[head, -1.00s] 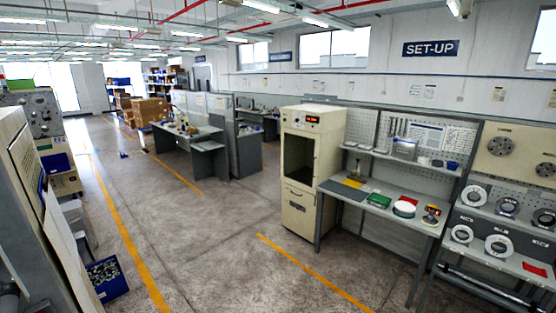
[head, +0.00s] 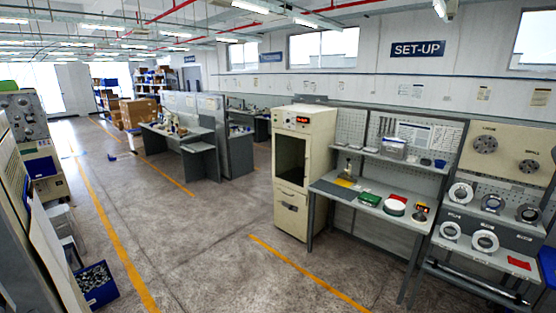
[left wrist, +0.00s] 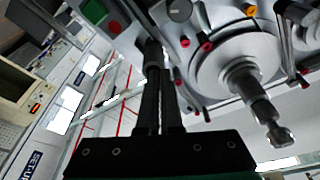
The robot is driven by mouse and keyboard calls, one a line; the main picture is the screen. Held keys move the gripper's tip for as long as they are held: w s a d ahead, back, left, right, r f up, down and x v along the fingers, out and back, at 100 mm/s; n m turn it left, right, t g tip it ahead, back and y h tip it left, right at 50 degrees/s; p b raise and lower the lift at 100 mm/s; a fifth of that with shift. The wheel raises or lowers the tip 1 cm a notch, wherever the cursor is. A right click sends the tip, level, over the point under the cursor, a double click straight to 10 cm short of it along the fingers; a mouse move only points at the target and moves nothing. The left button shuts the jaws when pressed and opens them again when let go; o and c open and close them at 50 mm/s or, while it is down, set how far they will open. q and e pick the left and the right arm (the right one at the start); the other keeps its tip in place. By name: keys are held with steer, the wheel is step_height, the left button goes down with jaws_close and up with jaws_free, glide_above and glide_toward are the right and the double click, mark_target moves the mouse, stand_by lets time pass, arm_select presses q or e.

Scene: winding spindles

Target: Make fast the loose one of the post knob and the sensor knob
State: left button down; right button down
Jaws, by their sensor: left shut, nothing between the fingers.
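In the left wrist view, my left gripper (left wrist: 152,48) has its two black fingers together with nothing between them. It is close to a pale machine face. Beside it, to the right, is a round grey disc (left wrist: 215,65) with a metal spindle (left wrist: 262,105) ending in a flattened tip. Several small red-tipped pegs or knobs (left wrist: 185,42) and an orange-tipped one (left wrist: 250,12) sit around the disc. I cannot tell which are the post knob and the sensor knob, or whether either is loose. My right gripper is not in view.
The left wrist view also shows a red button (left wrist: 117,20) and a grey dial (left wrist: 180,10). In the head view, a cream cabinet (head: 291,215) and a bench (head: 350,197) stand at the right. A blue bin (head: 103,290) is on the floor at lower left. The middle floor is open.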

arm_select(q)
steer(key=r+v, duration=0.1)
steer(key=v, duration=0.5)
steer(key=shift+d+b, duration=0.15)
steer(key=shift+b, duration=0.25)
